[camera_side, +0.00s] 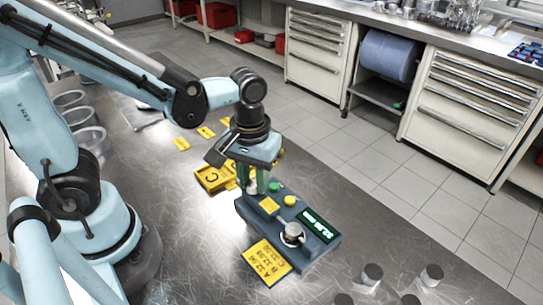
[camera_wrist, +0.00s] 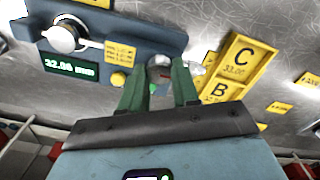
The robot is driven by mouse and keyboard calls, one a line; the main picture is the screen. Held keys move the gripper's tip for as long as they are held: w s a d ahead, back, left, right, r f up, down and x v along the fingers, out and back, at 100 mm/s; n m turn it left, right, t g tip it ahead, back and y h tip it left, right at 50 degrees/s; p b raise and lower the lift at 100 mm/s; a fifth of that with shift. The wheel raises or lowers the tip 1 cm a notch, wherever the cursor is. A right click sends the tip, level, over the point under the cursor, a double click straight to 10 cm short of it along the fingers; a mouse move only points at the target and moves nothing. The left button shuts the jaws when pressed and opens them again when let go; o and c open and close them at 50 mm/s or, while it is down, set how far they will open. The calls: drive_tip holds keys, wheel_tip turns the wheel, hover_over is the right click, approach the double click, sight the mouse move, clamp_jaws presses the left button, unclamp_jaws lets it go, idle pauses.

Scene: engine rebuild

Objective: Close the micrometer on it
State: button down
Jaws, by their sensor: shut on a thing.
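The micrometer (camera_side: 321,246) is a blue-grey bench block on the metal table, with a lit green display (camera_wrist: 70,68), a yellow button (camera_side: 290,200), a green button (camera_side: 275,187) and a silver knob (camera_side: 292,234) on its top. The display seems to read about 32 mm. My gripper (camera_side: 258,180) points down at the far left end of the block. In the wrist view its green fingers (camera_wrist: 160,90) are shut on a round silver metal piece (camera_wrist: 159,66) at the block's end. The fingers hide much of this piece; I cannot tell whether it touches the block.
Yellow trays, one marked C (camera_wrist: 243,56) and one B (camera_wrist: 222,89), lie behind the gripper. A yellow card (camera_side: 267,262) with A, B and C values lies before the micrometer. Several metal cylinders (camera_side: 372,274) stand at front right. Bare table lies between.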

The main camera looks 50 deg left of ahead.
sight(253, 183)
idle(0.3)
drive_tip(key=c, duration=0.8)
unclamp_jaws()
drive_tip(key=shift+r, duration=6.05)
drive_tip(key=shift+w+a+f+m+t, duration=0.25)
drive_tip(key=shift+a+f+m+t, duration=0.55)
drive_tip(key=shift+t, duration=0.4)
drive_tip(key=shift+w+a+f+m+t, duration=0.3)
drive_tip(key=shift+a+f+m+t, duration=0.25)
drive_tip(key=shift+a+m+t, duration=0.5)
drive_tip(key=shift+w+a+f+m+t, duration=0.25)
drive_tip(key=shift+a+f+m+t, duration=0.65)
drive_tip(key=shift+t, duration=0.45)
